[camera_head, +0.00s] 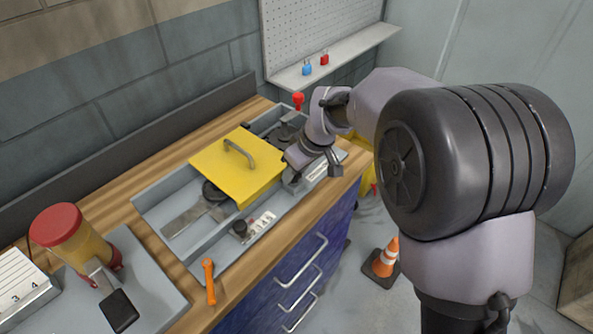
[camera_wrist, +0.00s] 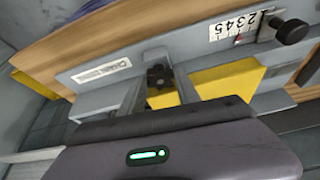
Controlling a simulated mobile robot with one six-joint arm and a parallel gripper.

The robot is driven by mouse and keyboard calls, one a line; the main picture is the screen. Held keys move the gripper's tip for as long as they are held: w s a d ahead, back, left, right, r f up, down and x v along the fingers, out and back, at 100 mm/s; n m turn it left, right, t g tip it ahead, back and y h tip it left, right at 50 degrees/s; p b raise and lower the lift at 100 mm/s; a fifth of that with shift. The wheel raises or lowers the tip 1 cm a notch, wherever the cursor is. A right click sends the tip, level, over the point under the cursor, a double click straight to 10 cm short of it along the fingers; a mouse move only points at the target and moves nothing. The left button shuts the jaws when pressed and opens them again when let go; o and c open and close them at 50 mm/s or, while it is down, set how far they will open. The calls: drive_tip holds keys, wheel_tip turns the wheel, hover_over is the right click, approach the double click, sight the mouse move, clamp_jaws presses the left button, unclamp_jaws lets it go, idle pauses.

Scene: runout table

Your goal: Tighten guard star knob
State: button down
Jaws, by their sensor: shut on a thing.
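The yellow guard (camera_head: 225,165) with its grey handle lies across the grey runout table (camera_head: 160,212); part of its yellow also shows in the wrist view (camera_wrist: 225,77). My gripper (camera_head: 289,179) is at the front right corner of the guard. In the wrist view, the dark star knob (camera_wrist: 159,76) sits between the fingers of my gripper (camera_wrist: 160,86), which are shut on it. In the head view the knob is hidden by my gripper. Whether the knob is seated tight cannot be told.
A second black knob (camera_head: 240,228) stands by a number scale (camera_head: 262,225) on the front rail. An orange-handled tool (camera_head: 209,281) lies at the bench front. A red-topped container (camera_head: 72,240) stands at left. A cone (camera_head: 384,258) is on the floor.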

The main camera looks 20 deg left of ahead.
drive_tip(key=shift+a+m+t, duration=0.1)
drive_tip(key=shift+m+t, duration=0.2)
drive_tip(key=shift+m, duration=0.8)
drive_tip(key=shift+h, duration=0.3)
drive_tip(key=c, duration=0.9)
unclamp_jaws()
drive_tip(key=shift+s, duration=0.1)
drive_tip(key=p+v, duration=0.6)
drive_tip(key=v, duration=1.1)
drive_tip(key=shift+s+r, duration=0.1)
drive_tip(key=shift+r, duration=0.1)
